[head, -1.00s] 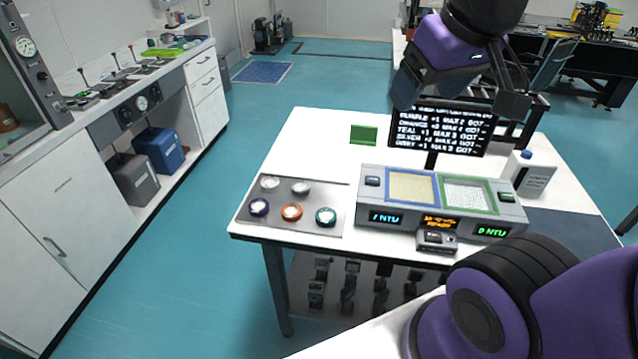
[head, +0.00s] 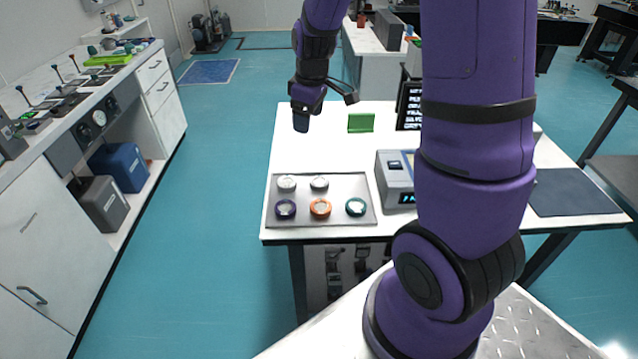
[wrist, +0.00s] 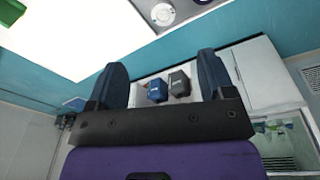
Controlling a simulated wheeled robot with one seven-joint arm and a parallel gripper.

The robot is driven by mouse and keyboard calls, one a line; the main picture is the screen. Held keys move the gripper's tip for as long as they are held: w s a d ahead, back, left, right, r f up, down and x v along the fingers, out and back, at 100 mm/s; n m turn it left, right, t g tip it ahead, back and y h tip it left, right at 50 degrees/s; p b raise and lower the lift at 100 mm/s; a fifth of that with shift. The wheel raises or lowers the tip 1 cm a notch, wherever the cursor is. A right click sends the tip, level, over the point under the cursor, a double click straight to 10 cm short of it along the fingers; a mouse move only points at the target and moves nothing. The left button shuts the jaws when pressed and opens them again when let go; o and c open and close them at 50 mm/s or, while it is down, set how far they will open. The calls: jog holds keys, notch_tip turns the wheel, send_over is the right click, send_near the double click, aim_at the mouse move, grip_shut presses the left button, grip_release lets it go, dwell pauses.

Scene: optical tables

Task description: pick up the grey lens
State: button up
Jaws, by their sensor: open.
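A grey tray (head: 337,214) on the white table holds the lenses. Two pale lenses sit in its back row, one at left (head: 287,184) and one at right (head: 319,184); I cannot tell for sure which is the grey one. My gripper (head: 325,108) is open and empty, above the table behind the tray. In the wrist view its fingers (wrist: 160,72) stand apart, and one pale lens (wrist: 162,14) shows at the top edge.
A green holder (head: 361,122) stands on the table behind the tray. A grey instrument box (head: 394,181) stands right of the tray, partly hidden by my arm. A dark screen (head: 409,105) stands behind it. A counter with drawers (head: 160,84) lies across the aisle at left.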

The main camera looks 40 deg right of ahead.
jog(key=w+d+f+n+g, duration=0.1)
jog(key=w+d+f+n, duration=0.2)
jog(key=f, duration=1)
send_over(319, 180)
jog(key=shift+m, duration=0.4)
jog(key=f, duration=0.5)
jog(key=shift+w+f, duration=0.25)
jog(key=shift+f, duration=0.1)
jog(key=shift+s+f, duration=0.15)
jog(key=shift+f, duration=1.15)
jog(key=shift+s+f, duration=0.15)
jog(key=shift+f, duration=1.1)
jog(key=shift+c, duration=0.3)
jog(key=c, duration=0.6)
